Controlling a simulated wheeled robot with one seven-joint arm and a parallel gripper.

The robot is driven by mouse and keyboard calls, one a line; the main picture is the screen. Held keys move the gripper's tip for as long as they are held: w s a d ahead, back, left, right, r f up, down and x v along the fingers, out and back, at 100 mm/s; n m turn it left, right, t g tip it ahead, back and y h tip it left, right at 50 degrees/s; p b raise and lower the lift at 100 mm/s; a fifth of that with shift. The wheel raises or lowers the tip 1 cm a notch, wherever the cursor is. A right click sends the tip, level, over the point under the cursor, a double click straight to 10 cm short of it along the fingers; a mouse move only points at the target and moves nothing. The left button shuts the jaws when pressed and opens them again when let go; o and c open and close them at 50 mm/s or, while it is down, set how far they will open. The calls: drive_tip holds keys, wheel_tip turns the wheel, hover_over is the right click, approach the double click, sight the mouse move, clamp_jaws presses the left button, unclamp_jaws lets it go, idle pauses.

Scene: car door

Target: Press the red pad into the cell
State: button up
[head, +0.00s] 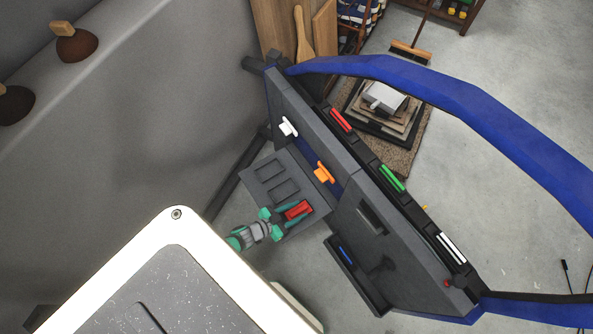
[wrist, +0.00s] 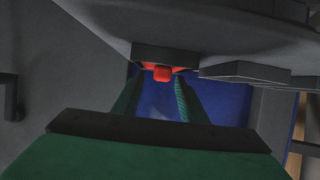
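In the head view a red block (head: 298,210), which looks like the red pad, is at the lower right end of a grey tray (head: 277,164) with rectangular cells, beside the door. My gripper (head: 284,219) has teal fingers reaching to either side of the red block. In the wrist view the fingertips (wrist: 159,84) stand apart, with the red block (wrist: 161,72) between or just beyond them, against a dark recess. I cannot tell whether the fingers touch it. Whether the block sits in a cell is unclear; its far side is hidden.
The grey door panel (head: 356,222) with its blue frame (head: 440,88) stands right of the tray. A white clip (head: 288,127) and an orange clip (head: 323,172) stick out near it. Red (head: 341,120), green (head: 392,178) and white (head: 451,248) strips lie along the door's edge.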

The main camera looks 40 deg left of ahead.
drive_tip(key=v, duration=0.9)
drive_tip(key=shift+s+a+r, duration=0.15)
drive_tip(key=shift+s, duration=0.2)
drive_tip(key=shift+s+r, duration=0.2)
drive_tip(key=shift+s, duration=0.25)
drive_tip(key=s+d+r+t, duration=0.1)
drive_tip(key=s+d+r, duration=0.3)
drive_tip(key=d+r, duration=0.45)
drive_tip(key=s+d+r, duration=0.3)
drive_tip(key=d+r, duration=0.4)
drive_tip(key=d, duration=0.2)
drive_tip(key=w+d+r+n+y, duration=0.1)
drive_tip(key=d+r, duration=0.3)
drive_tip(key=r, duration=0.5)
drive_tip(key=w+d+r+n+t+y, duration=0.1)
drive_tip(key=d+r, duration=0.3)
drive_tip(key=r, duration=0.6)
drive_tip(key=shift+d+n+t+y, duration=0.3)
drive_tip(key=shift+d+n+y, duration=0.1)
drive_tip(key=shift+y, duration=0.2)
drive_tip(key=shift+w+r, duration=0.1)
drive_tip(key=shift+c, duration=0.6)
